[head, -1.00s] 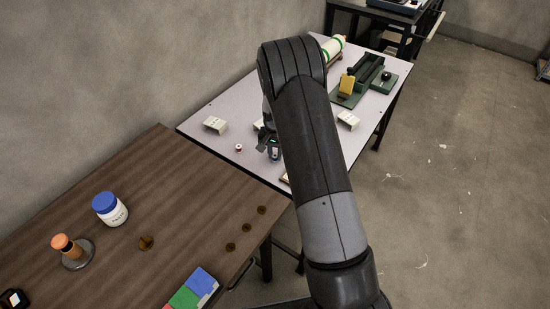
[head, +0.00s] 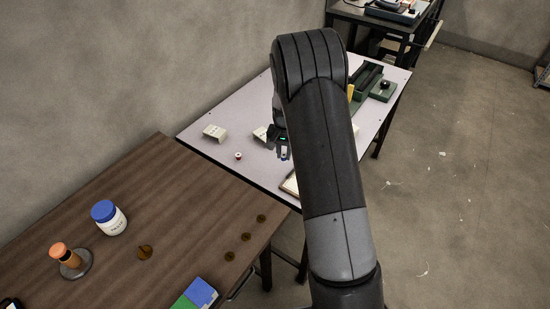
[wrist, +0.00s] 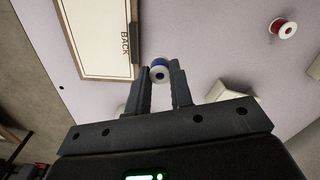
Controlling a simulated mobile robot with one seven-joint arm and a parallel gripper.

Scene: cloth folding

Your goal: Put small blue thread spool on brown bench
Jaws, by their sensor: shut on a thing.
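The small blue thread spool (wrist: 159,70), with white flanges, is between the fingertips of my gripper (wrist: 161,76) in the wrist view. My gripper is shut on it. In the head view my gripper (head: 283,150) hangs over the pale table, and my arm hides part of that area. The brown bench (head: 190,200) has a dark wood top and stands in the left foreground, to the left of my gripper.
A red spool (head: 238,156) and white blocks (head: 214,132) are on the pale table (head: 205,150). A framed board marked BACK (wrist: 100,35) lies there too. The bench holds a blue-lidded jar (head: 108,216), an orange-topped stand (head: 70,262), brown discs (head: 246,237) and coloured blocks (head: 200,292). Its middle has bare wood.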

